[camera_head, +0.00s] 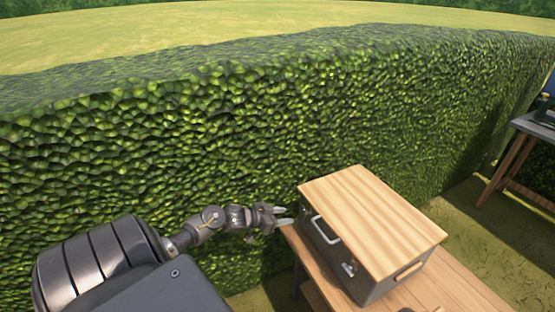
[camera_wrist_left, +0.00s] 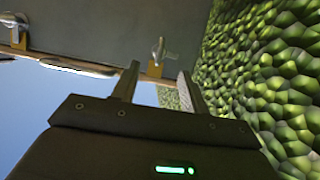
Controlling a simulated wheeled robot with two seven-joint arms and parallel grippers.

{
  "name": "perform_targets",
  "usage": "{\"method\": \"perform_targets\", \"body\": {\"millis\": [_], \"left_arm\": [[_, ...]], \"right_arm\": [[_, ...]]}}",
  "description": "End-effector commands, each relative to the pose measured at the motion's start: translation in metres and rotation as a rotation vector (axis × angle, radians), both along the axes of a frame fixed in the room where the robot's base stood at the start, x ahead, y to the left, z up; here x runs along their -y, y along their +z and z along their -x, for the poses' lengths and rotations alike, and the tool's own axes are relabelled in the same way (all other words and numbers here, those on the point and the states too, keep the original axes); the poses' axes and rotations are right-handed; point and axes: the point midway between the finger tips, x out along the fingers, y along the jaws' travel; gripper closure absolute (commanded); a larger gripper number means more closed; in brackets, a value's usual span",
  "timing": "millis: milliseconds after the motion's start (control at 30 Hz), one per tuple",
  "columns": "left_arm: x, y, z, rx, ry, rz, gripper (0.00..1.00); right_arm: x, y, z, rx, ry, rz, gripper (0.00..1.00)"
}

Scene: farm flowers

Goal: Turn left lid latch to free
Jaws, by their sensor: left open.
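A grey box with a pale wooden lid (camera_head: 372,215) stands on a wooden table. Its latched side, with a light metal handle (camera_head: 325,230), faces left. One metal latch (camera_head: 349,268) shows at the near end of that side. My left gripper (camera_head: 279,216) is open beside the far end of that side, near the hedge. In the left wrist view, the left gripper (camera_wrist_left: 159,72) has its fingers spread, with a metal latch (camera_wrist_left: 158,50) in line with the gap between them. Contact cannot be told. The other latch (camera_wrist_left: 16,30) and the handle (camera_wrist_left: 78,69) lie further left there.
A tall green hedge (camera_head: 180,150) runs close behind the box and my left arm. The wooden table (camera_head: 447,290) has bare planks right of the box. Another table (camera_head: 530,126) stands at the far right. A wooden side grip (camera_head: 409,271) is on the box's near end.

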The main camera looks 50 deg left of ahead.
Motion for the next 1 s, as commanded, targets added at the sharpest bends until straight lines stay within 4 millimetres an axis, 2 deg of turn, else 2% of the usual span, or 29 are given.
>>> {"method": "perform_targets", "body": {"millis": [100,267,933,967,1000], "left_arm": [[-0.005,0.005,0.015,-0.001,-0.001,-0.002,0.56],[-0.007,0.01,0.024,0.0,0.0,-0.001,0.56],[-0.008,0.01,0.025,0.005,-0.007,-0.025,0.56],[-0.011,0.01,0.024,0.01,-0.009,-0.049,0.56],[-0.021,0.005,0.024,0.011,0.009,-0.097,0.56]], "right_arm": [[0.0,-0.001,0.0,0.0,0.0,0.0,0.64],[-0.001,-0.002,0.0,0.0,-0.001,-0.001,0.64],[-0.004,-0.001,0.0,0.0,-0.002,-0.005,0.64],[-0.004,-0.001,0.0,0.0,-0.002,-0.004,0.64],[-0.004,-0.002,0.0,0.0,-0.002,-0.004,0.64]]}}
